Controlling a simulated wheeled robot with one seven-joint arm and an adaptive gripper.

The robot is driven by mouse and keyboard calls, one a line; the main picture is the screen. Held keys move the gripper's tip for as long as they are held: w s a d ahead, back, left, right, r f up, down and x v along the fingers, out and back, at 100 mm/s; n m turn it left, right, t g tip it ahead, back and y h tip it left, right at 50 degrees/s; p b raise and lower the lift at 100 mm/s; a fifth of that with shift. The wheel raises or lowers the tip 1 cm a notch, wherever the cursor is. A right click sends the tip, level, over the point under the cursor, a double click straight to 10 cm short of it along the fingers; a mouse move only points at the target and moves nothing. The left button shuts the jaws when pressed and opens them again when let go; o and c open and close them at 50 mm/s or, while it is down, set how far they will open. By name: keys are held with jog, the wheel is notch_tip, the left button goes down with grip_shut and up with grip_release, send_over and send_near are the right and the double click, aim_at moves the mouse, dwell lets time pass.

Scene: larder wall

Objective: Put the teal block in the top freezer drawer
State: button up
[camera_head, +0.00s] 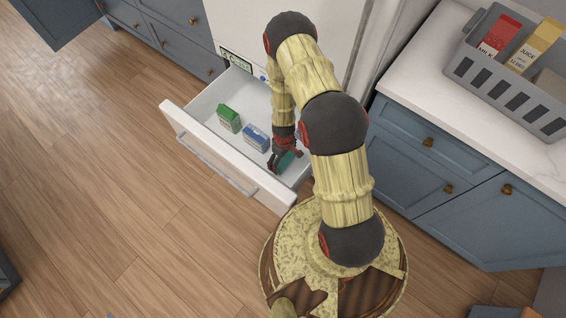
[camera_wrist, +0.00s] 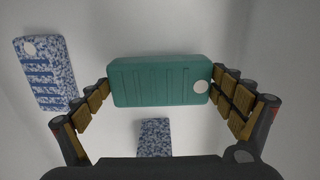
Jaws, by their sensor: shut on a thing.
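The teal block (camera_wrist: 150,82) lies crosswise between the fingers of my gripper (camera_wrist: 161,82) in the wrist view, with a pale round spot at its right end. My gripper is shut on it, a finger at each end. In the head view my gripper (camera_head: 283,157) reaches down inside the right part of an open white drawer (camera_head: 212,143), and part of the teal block (camera_head: 287,161) shows by the fingers. I cannot tell whether the block touches the drawer floor.
A green block (camera_head: 229,118) and a blue-and-white block (camera_head: 256,137) lie in the drawer to the left of my gripper. The wrist view shows a blue speckled block (camera_wrist: 45,73) at left and a darker speckled one (camera_wrist: 154,137) below. A grey crate (camera_head: 509,80) stands on the right counter.

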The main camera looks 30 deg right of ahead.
aim_at(283, 163)
jog(key=shift+f+b, duration=0.75)
jog(key=shift+f, duration=0.8)
jog(key=shift+f, duration=0.2)
jog(key=o, duration=1.1)
jog(key=shift+c, duration=0.2)
jog(key=shift+r, duration=0.1)
